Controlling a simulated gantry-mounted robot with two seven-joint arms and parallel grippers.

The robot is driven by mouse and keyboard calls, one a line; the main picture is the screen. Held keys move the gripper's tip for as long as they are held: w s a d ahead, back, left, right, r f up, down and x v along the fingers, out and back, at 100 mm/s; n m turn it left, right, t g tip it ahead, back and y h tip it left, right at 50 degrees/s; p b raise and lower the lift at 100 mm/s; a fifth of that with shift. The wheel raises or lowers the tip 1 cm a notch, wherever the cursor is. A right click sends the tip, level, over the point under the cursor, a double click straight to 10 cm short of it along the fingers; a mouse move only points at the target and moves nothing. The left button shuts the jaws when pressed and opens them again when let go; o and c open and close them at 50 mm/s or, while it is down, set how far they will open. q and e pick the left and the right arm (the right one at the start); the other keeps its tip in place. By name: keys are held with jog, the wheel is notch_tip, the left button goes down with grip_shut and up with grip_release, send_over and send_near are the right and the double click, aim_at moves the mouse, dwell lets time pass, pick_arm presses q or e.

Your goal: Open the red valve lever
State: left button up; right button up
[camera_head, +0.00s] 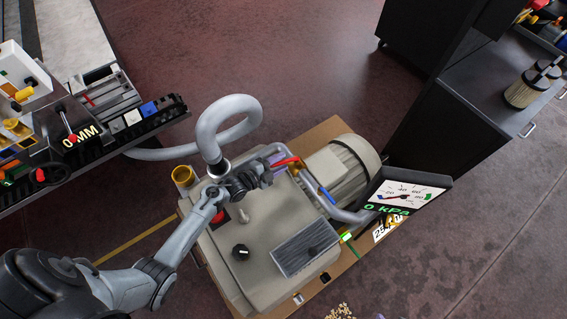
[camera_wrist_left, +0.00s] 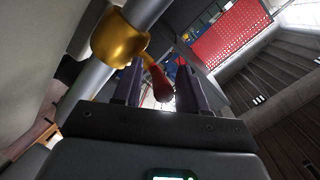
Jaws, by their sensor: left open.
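The red valve lever (camera_head: 287,162) shows in the head view just beyond the tip of my left gripper (camera_head: 266,173), above the grey pump unit. In the left wrist view, the red lever grip (camera_wrist_left: 162,86) points toward me between the two dark fingers of my left gripper (camera_wrist_left: 159,88). The fingers stand apart on either side of it, and I cannot tell whether they touch it. The lever joins a brass valve body (camera_wrist_left: 119,40) on a grey pipe (camera_wrist_left: 146,10). My right gripper is not in view.
The pump unit (camera_head: 237,268) has a motor (camera_head: 347,163), a thick grey hose (camera_head: 232,101) and a gauge display (camera_head: 404,195) reading 0 kPa. A cluttered workbench (camera_head: 150,118) stands at left, dark cabinets (camera_head: 455,120) at right. Open floor (camera_head: 290,60) lies behind.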

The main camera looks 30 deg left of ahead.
pick_arm(q)
jog(key=shift+r, duration=0.65)
jog(key=s+d+r+p, duration=0.1)
jog(key=d+r+p, duration=0.2)
jog(key=d+r, duration=0.6)
jog(key=shift+d+r, duration=0.35)
jog(key=shift+d, duration=1.05)
